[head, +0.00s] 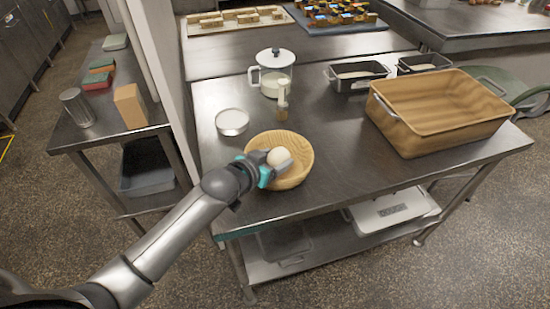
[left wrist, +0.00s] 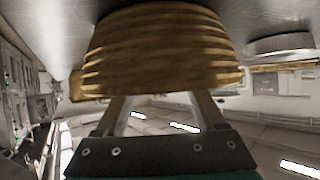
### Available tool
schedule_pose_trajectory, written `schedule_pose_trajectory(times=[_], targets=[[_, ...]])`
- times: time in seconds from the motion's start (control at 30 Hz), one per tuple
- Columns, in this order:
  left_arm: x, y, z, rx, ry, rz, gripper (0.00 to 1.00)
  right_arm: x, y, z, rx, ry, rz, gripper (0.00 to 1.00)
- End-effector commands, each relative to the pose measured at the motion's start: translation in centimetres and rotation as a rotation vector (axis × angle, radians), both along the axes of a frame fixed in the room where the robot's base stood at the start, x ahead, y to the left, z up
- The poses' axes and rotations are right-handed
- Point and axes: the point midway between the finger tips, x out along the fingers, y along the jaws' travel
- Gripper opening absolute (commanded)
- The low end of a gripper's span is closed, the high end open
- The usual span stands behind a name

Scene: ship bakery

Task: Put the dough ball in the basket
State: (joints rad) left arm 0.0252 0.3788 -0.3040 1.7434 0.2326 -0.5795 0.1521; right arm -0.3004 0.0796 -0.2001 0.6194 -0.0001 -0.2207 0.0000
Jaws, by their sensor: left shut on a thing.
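The round, light-brown ribbed basket (head: 304,150) stands near the front left of the steel table. Its ribbed outer wall (left wrist: 160,50) fills the upper middle of the left wrist view. The pale dough ball (head: 280,156) is between the fingers of my left gripper (head: 276,163), which is shut on it. The gripper reaches in from the left over the basket's near-left rim, and the ball appears within the basket's outline. I cannot tell whether the ball touches the basket floor. In the left wrist view the basket hides the fingertips and ball. My right gripper is not in view.
A white round dish (head: 232,122), a clear lidded jug (head: 272,75) and a small upright tool (head: 283,100) stand behind the basket. A large wooden crate (head: 440,125) and dark tins (head: 357,82) are to the right. The table between basket and crate is clear.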

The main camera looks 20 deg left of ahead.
Motion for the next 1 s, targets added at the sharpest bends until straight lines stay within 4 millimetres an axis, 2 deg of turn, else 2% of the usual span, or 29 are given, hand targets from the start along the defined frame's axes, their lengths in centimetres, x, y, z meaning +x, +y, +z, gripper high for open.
schedule_pose_trajectory(times=[0.47, 0.5, 0.73, 1.0], targets=[[0.0, 0.0, -1.1, -0.001, -0.002, 0.0, 0.11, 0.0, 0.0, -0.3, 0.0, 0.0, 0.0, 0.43], [0.0, 0.0, -1.2, -0.001, 0.0, 0.0, 0.73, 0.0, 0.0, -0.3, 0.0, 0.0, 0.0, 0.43], [0.0, 0.0, -1.2, -0.001, 0.001, 0.0, 0.99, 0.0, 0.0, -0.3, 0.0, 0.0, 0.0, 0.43], [0.0, 0.0, -1.2, 0.0, 0.003, 0.001, 1.0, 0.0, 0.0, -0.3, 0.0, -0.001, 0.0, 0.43]])
